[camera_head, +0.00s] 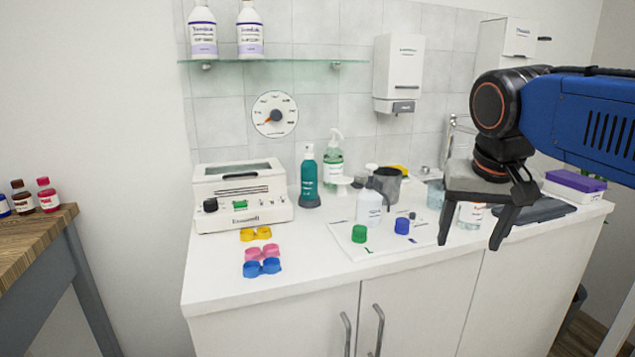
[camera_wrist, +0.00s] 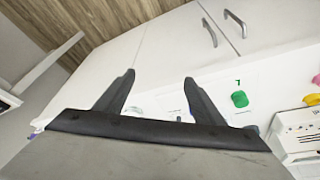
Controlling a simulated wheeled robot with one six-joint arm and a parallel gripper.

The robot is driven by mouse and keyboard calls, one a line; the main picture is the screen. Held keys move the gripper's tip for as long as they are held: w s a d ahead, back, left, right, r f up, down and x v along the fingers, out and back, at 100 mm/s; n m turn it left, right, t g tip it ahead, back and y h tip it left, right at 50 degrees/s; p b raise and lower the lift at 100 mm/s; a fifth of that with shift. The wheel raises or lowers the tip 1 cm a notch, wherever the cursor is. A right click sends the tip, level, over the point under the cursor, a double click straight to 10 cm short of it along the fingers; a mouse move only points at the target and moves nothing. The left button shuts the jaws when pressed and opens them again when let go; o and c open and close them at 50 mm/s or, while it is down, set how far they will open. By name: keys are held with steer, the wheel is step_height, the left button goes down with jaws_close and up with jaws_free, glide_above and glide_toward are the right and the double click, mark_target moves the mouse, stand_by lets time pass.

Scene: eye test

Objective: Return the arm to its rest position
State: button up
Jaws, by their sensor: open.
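My gripper (camera_head: 475,232) hangs from my blue arm at the right, over the right part of the white counter (camera_head: 310,268). Its two dark fingers are spread apart with nothing between them. In the wrist view my gripper (camera_wrist: 160,88) is also open and empty, with the counter's front and cabinet doors beyond the fingertips. In the head view it hides part of a clear labelled bottle (camera_head: 471,214) and part of a dark flat item (camera_head: 535,209).
A white mat (camera_head: 345,239) holds a green cap (camera_head: 359,233) and a blue cap (camera_head: 402,226). Behind stand a grey pitcher (camera_head: 387,184) and bottles. A white device (camera_head: 243,208) and coloured lens cases (camera_head: 262,252) are left. A purple-topped box (camera_head: 575,184) is right.

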steer(key=s+d+f+n, duration=0.1)
steer(key=s+f, duration=0.5)
steer(key=f, duration=0.4)
steer(key=s+f+n+t+y, duration=0.1)
steer(key=s+f, duration=0.5)
steer(key=f, duration=0.3)
steer(key=shift+d+f+n, duration=0.4)
